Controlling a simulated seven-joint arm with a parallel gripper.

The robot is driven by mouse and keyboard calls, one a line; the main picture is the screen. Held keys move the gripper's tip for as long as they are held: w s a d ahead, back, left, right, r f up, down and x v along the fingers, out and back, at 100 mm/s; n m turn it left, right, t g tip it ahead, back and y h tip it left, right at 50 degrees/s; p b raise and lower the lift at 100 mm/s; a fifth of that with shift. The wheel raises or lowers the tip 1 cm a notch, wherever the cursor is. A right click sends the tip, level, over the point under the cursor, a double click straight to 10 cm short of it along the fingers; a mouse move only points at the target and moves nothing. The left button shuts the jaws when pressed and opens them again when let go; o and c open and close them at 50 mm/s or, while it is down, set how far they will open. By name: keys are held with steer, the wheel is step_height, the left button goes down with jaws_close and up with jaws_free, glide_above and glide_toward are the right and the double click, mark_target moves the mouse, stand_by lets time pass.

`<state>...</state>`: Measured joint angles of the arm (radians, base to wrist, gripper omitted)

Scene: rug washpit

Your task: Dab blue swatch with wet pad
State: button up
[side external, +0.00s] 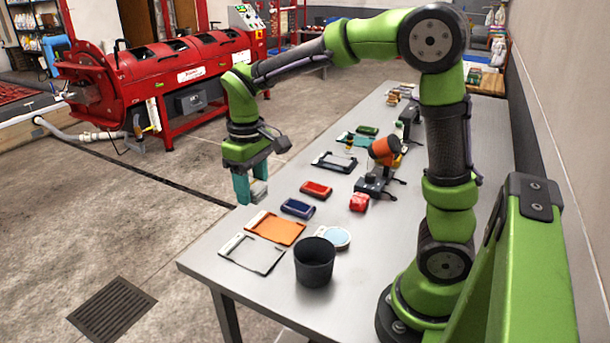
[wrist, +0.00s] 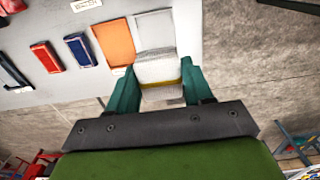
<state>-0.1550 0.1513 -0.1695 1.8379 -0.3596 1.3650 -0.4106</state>
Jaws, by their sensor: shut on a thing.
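My gripper (side external: 250,189) is shut on a pale pad (side external: 259,191), held in the air near the table's left edge in the side view. In the wrist view the pad (wrist: 158,70) is whitish with a yellow band, between the teal fingers of my gripper (wrist: 157,88). The dark blue swatch (side external: 298,208) lies flat on the table between a red piece and an orange panel. It also shows in the wrist view (wrist: 81,50), up and left of the pad. The pad is apart from it. I cannot tell whether the pad is wet.
On the table (side external: 215,262) lie an orange panel (side external: 274,229), a pale grey panel (side external: 251,254) and a red piece (side external: 316,190). A dark bucket (side external: 314,264) stands near a round dish with a light blue surface (side external: 336,237). An orange-topped device (side external: 384,152) stands farther back.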

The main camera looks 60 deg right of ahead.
steer(key=d+f+m, duration=0.2)
steer(key=d+f, duration=0.3)
steer(key=d, duration=0.7)
glide_toward(298, 206)
steer(key=shift+s+n, duration=0.35)
steer(key=shift+n, duration=0.65)
steer(key=shift+w+f, duration=0.2)
steer(key=shift+f, duration=1.25)
steer(key=shift+w+f, duration=0.15)
steer(key=shift+f, duration=1.3)
steer(key=shift+f, duration=0.6)
step_height(298, 206, up, 7)
